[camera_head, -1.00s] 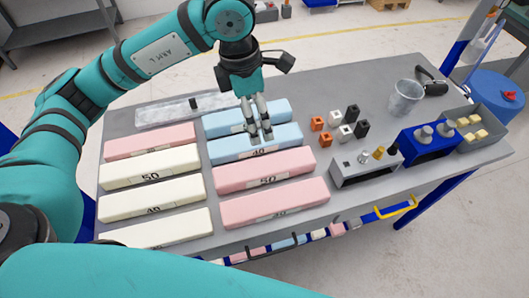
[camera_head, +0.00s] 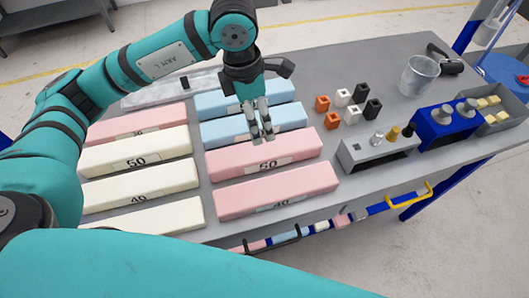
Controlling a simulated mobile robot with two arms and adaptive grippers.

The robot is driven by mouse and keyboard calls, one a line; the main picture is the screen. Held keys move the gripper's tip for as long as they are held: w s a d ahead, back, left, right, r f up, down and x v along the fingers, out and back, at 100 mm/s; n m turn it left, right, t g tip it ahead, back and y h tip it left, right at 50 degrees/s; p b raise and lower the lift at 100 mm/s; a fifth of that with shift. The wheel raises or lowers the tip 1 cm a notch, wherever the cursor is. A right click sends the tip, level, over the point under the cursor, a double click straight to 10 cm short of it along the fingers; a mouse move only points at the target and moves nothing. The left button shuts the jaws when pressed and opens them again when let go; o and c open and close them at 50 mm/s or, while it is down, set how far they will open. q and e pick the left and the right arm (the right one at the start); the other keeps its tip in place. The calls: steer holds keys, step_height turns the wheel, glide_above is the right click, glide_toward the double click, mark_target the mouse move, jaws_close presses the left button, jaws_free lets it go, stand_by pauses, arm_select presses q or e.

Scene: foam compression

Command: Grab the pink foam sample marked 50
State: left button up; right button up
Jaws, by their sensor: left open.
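The pink foam sample marked 50 (camera_head: 230,167) lies flat on the grey table, in the right column of foam bars. A blue bar (camera_head: 225,133) lies behind it and another pink bar (camera_head: 300,186), whose label looks like 40, lies in front. My left gripper (camera_head: 263,136) points down, open and empty, with its fingertips over the blue bar near the back edge of the pink 50 bar. I cannot tell whether the fingertips touch the foam. My right gripper is not in view.
Cream bars (camera_head: 160,154) and a pink bar (camera_head: 155,122) lie to the left. Small orange, white and black blocks (camera_head: 322,103), a clear beaker (camera_head: 417,76), a grey holder (camera_head: 365,157) and a blue holder with metal weights (camera_head: 440,133) stand on the right. Bare table lies between the foam and blocks.

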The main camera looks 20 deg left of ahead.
arm_select(q)
steer(key=p, duration=0.3)
glide_toward(264, 149)
steer(key=f, duration=0.5)
steer(key=shift+w+d, duration=0.1)
steer(key=shift+w, duration=0.2)
steer(key=shift+d+f, duration=0.15)
steer(key=shift+f, duration=0.35)
steer(key=f, duration=0.1)
steer(key=f+p, duration=0.2)
steer(key=shift+w+d+f, duration=0.1)
steer(key=shift+d+f, duration=0.15)
steer(key=shift+f, duration=0.55)
steer(key=shift+c, duration=0.2)
steer(key=c, duration=1)
